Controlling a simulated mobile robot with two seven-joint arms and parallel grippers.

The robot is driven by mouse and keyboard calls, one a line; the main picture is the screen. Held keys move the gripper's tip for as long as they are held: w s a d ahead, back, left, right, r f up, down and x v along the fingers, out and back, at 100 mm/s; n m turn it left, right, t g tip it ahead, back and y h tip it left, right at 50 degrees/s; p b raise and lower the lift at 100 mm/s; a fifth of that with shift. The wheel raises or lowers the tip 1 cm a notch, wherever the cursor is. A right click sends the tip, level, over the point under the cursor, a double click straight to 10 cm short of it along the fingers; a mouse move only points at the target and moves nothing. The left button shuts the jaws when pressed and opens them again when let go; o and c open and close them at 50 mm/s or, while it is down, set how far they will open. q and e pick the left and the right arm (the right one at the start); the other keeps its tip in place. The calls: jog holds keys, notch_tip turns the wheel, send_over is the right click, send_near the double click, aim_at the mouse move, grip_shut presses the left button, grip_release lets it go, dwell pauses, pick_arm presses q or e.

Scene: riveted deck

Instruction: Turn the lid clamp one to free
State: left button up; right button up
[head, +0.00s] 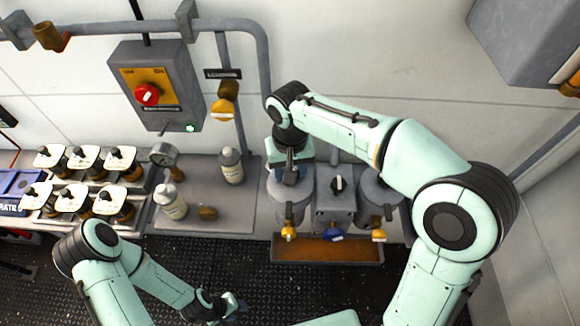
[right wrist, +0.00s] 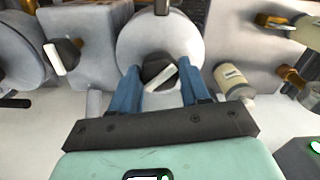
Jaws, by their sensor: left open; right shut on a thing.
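The lid clamp (right wrist: 160,72), a black round knob with a white bar, sits on the lid of a round grey vessel (right wrist: 188,25) in the right wrist view. Its bar lies slanted. My right gripper (right wrist: 162,90) has its blue fingers on both sides of the knob and is shut on it. In the head view the right gripper (head: 291,178) reaches down onto the left grey vessel (head: 288,208) and hides the clamp there. My left gripper (head: 236,304) is open and empty, low over the dark deck, away from the vessels.
A grey box with a black-and-white knob (head: 338,184) stands between the left vessel and a right vessel (head: 378,195). Yellow-handled taps sit above an orange-brown tray (head: 328,250). Bottles (head: 231,165) and a gauge (head: 163,155) stand left. A red-knobbed switch box (head: 147,95) hangs behind.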

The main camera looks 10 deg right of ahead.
jog(key=n+p, duration=0.1)
jog(key=n, duration=0.3)
jog(key=shift+n, duration=0.3)
pick_arm(q)
jog(key=shift+w+r+p, duration=0.3)
jog(key=shift+w+r, duration=0.85)
jog(key=shift+w, duration=0.1)
pick_arm(e)
jog(key=n, duration=0.4)
jog(key=o, duration=1.1)
jog(key=shift+c, duration=0.2)
pick_arm(q)
jog(key=shift+w+r+t, duration=0.3)
jog(key=shift+w+r, duration=0.05)
jog(key=shift+w, duration=0.1)
pick_arm(e)
notch_tip(320, 180, up, 13)
jog(key=shift+r, duration=0.2)
pick_arm(q)
jog(key=shift+s, duration=0.1)
